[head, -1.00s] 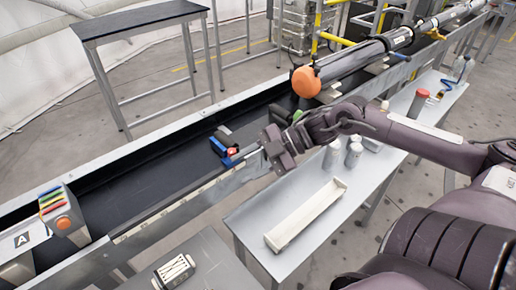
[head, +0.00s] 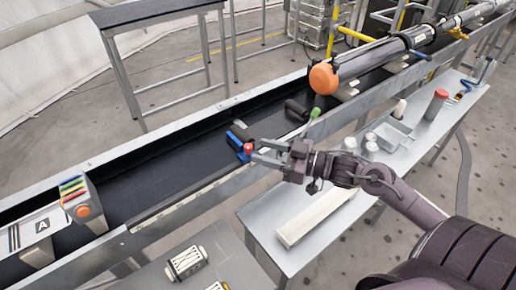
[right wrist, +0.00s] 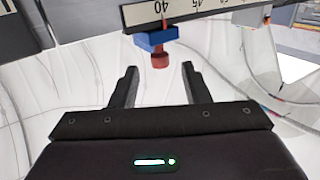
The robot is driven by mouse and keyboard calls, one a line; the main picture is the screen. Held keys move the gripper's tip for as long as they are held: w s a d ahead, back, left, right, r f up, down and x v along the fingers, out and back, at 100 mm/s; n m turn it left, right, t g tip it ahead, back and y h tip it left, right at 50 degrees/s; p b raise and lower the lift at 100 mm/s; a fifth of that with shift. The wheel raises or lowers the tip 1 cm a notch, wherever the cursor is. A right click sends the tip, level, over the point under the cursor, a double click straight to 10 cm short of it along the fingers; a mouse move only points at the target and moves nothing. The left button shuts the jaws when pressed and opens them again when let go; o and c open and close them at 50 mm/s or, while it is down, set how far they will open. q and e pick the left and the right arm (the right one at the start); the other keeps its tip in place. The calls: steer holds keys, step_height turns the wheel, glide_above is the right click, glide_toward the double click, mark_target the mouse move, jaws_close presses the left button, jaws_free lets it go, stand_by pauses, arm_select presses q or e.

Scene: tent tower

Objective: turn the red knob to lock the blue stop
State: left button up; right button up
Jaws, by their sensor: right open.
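The blue stop (head: 236,138) sits on the near rail of the dark channel. Its red knob (head: 248,149) faces my right arm. In the right wrist view the blue stop (right wrist: 156,39) hangs at a numbered scale, with the red knob (right wrist: 160,60) below it. My right gripper (head: 257,150) is open, its fingers pointing left at the knob. In the right wrist view the fingertips (right wrist: 159,68) lie either side of the knob's line, with gaps on both sides; I cannot tell how deep the knob sits between them. My left gripper is not in view.
An orange-capped tube (head: 323,78) lies over the channel behind. A green-tipped lever (head: 315,112) stands close above my right gripper. A side table (head: 262,217) holds a long cream tray (head: 312,215), pale jars and a red-topped container (head: 436,103). A box with an orange button (head: 83,211) is at left.

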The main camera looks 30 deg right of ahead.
mark_target(248, 150)
steer(key=shift+x, duration=1.25)
steer(key=shift+c, duration=0.2)
jaws_close()
